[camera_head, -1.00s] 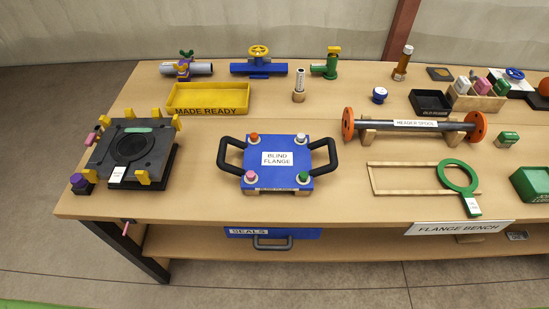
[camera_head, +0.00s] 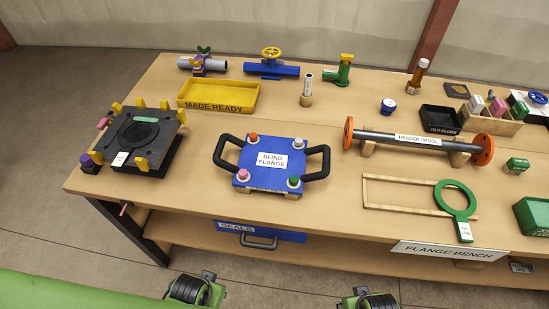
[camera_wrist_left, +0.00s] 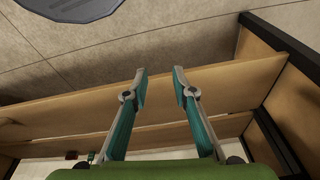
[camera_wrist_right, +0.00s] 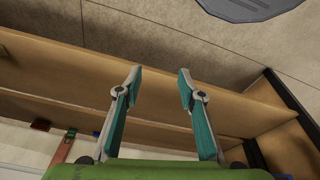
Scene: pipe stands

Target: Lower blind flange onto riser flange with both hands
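The blue blind flange (camera_head: 258,183) lies flat on the bench, with a black handle on its left and right sides and coloured knobs at its corners. The black square riser flange (camera_head: 158,152) stands at the bench's left end, with yellow guides around its edge. A round black opening or disc shows in its middle. My left gripper (camera_wrist_left: 160,72) is open and empty in its wrist view, in front of and below the bench top. My right gripper (camera_wrist_right: 158,72) is also open and empty. In the head view only parts of my arms show at the bottom edge.
The wooden bench top (camera_head: 330,130) also holds a yellow tray (camera_head: 235,108), a header spool (camera_head: 420,140) and a green ring gauge (camera_head: 456,197). A blue seals drawer (camera_head: 250,229) is under the front edge. Bare wood lies between riser and blind flange.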

